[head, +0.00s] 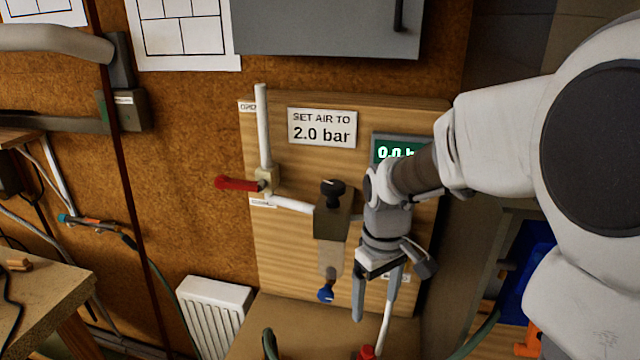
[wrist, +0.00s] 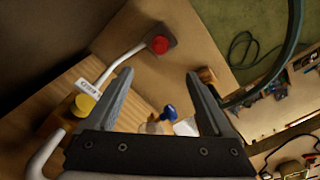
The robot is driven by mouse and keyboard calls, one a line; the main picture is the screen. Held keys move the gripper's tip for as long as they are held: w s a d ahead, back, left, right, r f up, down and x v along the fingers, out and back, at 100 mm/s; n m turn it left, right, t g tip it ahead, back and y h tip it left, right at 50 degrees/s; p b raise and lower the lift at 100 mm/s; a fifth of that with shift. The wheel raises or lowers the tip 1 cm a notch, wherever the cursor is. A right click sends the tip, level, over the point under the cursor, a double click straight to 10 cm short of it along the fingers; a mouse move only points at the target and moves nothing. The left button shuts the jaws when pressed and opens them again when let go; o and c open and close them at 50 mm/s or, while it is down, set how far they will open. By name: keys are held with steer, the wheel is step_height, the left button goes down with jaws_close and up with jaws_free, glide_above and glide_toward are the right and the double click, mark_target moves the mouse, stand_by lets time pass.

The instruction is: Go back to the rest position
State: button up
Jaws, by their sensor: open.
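My gripper (head: 374,296) hangs pointing down in front of the wooden panel (head: 285,245), to the right of the regulator block. Its two fingers are apart with nothing between them; they also show spread in the wrist view (wrist: 160,95). On the panel are a red lever (head: 238,184) lying sideways, a dark block with a black knob (head: 333,190), and a blue knob (head: 326,293) below it. A sign reads "SET AIR TO 2.0 bar" (head: 322,128). The green display (head: 400,148) starts "0.0" and is partly hidden by my arm.
A red button (wrist: 159,45) and a yellow knob (wrist: 83,105) show in the wrist view. A white radiator (head: 214,312) stands low left of the panel. A workbench (head: 45,295) is at the far left. A grey cabinet (head: 325,28) hangs above the panel.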

steer(key=s+r+m+t, duration=0.5)
steer(key=s+r, duration=0.5)
steer(key=s, duration=0.3)
steer(key=shift+s+r, duration=0.35)
stand_by(0.4)
